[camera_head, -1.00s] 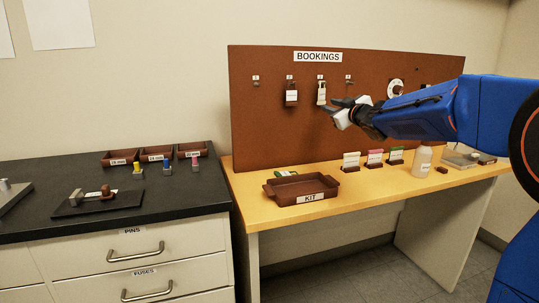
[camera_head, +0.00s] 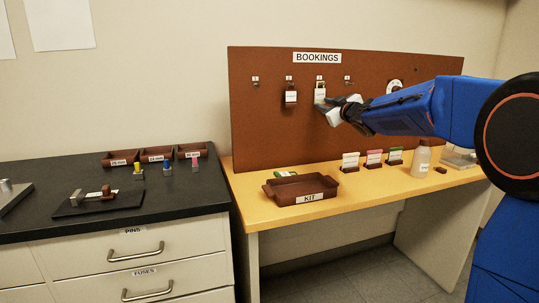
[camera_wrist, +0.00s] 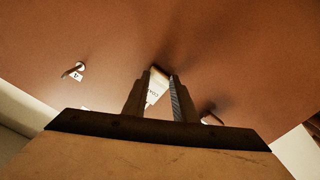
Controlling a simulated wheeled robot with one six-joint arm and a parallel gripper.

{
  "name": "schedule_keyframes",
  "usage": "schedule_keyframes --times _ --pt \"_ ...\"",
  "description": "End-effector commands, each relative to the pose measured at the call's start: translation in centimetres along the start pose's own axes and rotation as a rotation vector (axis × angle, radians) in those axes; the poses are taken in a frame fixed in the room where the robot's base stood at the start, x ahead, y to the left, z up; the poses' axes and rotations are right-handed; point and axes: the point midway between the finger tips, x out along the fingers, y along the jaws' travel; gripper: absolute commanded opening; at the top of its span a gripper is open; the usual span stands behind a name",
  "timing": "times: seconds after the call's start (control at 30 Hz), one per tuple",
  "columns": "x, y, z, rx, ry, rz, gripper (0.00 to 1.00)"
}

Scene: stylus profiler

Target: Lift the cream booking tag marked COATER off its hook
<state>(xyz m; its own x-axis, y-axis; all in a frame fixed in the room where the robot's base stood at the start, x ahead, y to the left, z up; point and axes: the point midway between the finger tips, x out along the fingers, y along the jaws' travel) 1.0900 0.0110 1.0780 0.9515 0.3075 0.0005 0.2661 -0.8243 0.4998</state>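The wrist view shows the cream tag (camera_wrist: 155,87) with partly legible lettering, between my two fingers. My gripper (camera_head: 322,104) is at the lower right of the tag, its fingertips overlapping the tag's lower part. In the wrist view my gripper (camera_wrist: 160,80) looks open, with a finger on each side of the tag. Contact with the tag is unclear.
An empty hook (camera_wrist: 72,70) with a number 4 label is beside the tag. Below are a brown kit tray (camera_head: 283,192), several small card stands and a white bottle (camera_head: 421,161) on the yellow bench.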

Motion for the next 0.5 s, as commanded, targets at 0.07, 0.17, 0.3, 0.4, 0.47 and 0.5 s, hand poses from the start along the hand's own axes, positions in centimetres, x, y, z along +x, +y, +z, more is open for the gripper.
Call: schedule_keyframes --times 0.07,0.17,0.3,0.4,0.47,0.5 --pt "0.34 0.02 -0.31 0.001 0.007 0.000 0.25" --pt "0.36 -0.01 -0.30 0.001 0.007 0.000 0.25" --pt "0.39 -0.05 -0.28 0.001 0.007 -0.001 0.00" --pt "0.41 -0.08 -0.27 0.002 0.007 -0.001 0.00" --pt "0.40 -0.09 -0.27 0.002 0.007 -0.002 0.00" --pt "0.38 -0.10 -0.28 0.002 0.007 -0.002 0.00"
